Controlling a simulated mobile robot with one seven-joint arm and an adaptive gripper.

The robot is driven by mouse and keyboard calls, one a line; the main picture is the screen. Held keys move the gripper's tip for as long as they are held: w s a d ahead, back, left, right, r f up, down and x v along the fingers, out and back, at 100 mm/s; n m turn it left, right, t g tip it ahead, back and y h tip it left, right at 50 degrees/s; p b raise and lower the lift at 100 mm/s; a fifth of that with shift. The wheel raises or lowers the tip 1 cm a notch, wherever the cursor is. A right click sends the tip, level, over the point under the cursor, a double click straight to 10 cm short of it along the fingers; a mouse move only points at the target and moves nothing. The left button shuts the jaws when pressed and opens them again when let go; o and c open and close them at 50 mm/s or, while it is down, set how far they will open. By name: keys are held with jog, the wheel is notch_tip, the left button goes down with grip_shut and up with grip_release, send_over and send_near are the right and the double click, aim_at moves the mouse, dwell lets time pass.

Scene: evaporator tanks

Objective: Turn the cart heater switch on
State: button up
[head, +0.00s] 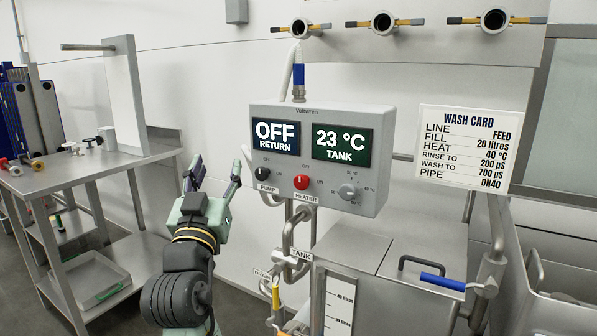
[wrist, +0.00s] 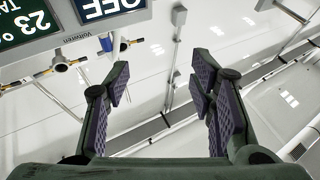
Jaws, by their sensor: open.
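Part of the box (wrist: 75,25) shows upside down at upper left; no knobs show there.
The display reads OFF RETURN and 23 °C TANK. A wash card (head: 467,147) hangs at right. Pipes (head: 296,240) and a steel tank cart (head: 390,265) stand below the box. A steel table (head: 70,175) with small parts is at left.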

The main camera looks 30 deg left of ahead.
jog(key=w+d+f+m+h, duration=0.2)
jog(key=w+f+m+h, duration=0.1)
jog(key=w+h, duration=0.2)
jog(key=m+g+h+p, duration=0.2)
jog(key=m+h, duration=0.1)
jog(key=h, duration=0.3)
send_near(300, 184)
jog(key=w+p, duration=0.1)
jog(key=w, duration=0.3)
jog(key=w+p, duration=0.1)
jog(key=w, duration=0.4)
jog(key=shift+w+d+r, duration=0.1)
jog(key=shift+w+r, duration=0.1)
jog(key=shift+w, duration=0.1)
jog(key=c, duration=1.1)
